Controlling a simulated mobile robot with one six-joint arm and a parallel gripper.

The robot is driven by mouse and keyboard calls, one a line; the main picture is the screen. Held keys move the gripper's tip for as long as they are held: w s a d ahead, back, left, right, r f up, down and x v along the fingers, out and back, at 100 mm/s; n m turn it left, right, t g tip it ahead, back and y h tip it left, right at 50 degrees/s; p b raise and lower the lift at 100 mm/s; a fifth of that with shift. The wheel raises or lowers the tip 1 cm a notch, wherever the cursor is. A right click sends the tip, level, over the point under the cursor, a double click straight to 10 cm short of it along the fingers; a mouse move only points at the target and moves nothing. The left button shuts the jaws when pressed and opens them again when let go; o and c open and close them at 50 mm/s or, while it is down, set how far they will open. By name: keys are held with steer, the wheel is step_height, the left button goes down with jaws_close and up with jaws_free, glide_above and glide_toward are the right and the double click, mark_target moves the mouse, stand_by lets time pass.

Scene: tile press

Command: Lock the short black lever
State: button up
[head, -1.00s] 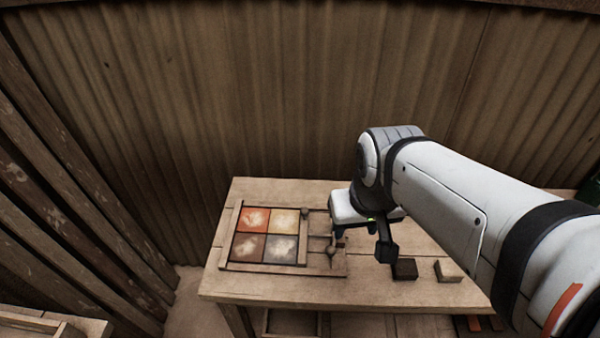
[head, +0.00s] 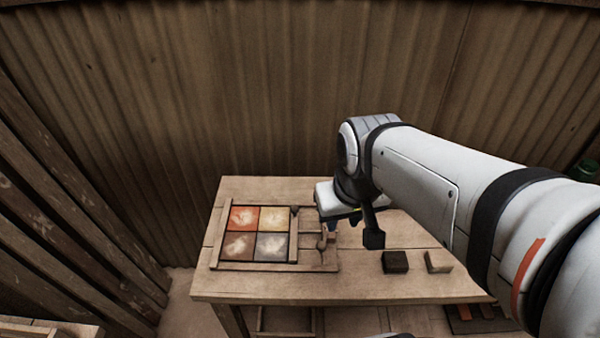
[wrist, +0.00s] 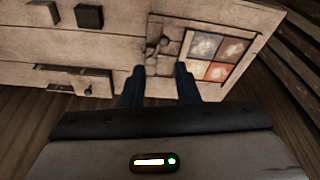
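The tile press (head: 217,240) is a wooden frame on the table, holding orange, yellow, brown and grey tiles. It also shows in the wrist view (wrist: 228,80). Small dark lever parts (head: 322,243) stand on its right side in the head view. In the wrist view a small dark lever (wrist: 151,50) shows just beyond the fingertips. I cannot tell which part is the short black lever, or whether it is locked. My gripper (wrist: 160,70) is open and empty, its two dark fingers apart, close to the lever side of the press. My gripper (head: 342,219) partly covers that side in the head view.
A dark block (head: 395,262) and a light wooden block (head: 438,261) lie on the table (head: 300,288) to the right of the press. A corrugated wall (head: 250,90) stands behind, with slanted planks at left. The table front between press and blocks is clear.

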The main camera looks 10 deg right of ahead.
steer(key=w+a+f+n+g, duration=0.1)
steer(key=w, duration=0.1)
steer(key=w+a+f+n, duration=0.1)
steer(key=w+n, duration=0.1)
steer(key=w, duration=0.1)
steer(key=w+a+f+n+g, duration=0.1)
steer(key=w, duration=0.2)
steer(key=shift+w+a+f+n+g+h, duration=0.2)
steer(key=shift+f+n+g+h, duration=0.1)
steer(key=shift+f+n+h, duration=0.1)
jaws_close()
steer(key=w+a+f+n+g+h, duration=0.1)
steer(key=w+a+f+n+g, duration=0.1)
steer(key=w+a+f+n, duration=0.3)
steer(key=shift+w+f+h+b, duration=0.4)
steer(key=shift+w+f, duration=0.55)
steer(key=shift+f, duration=0.55)
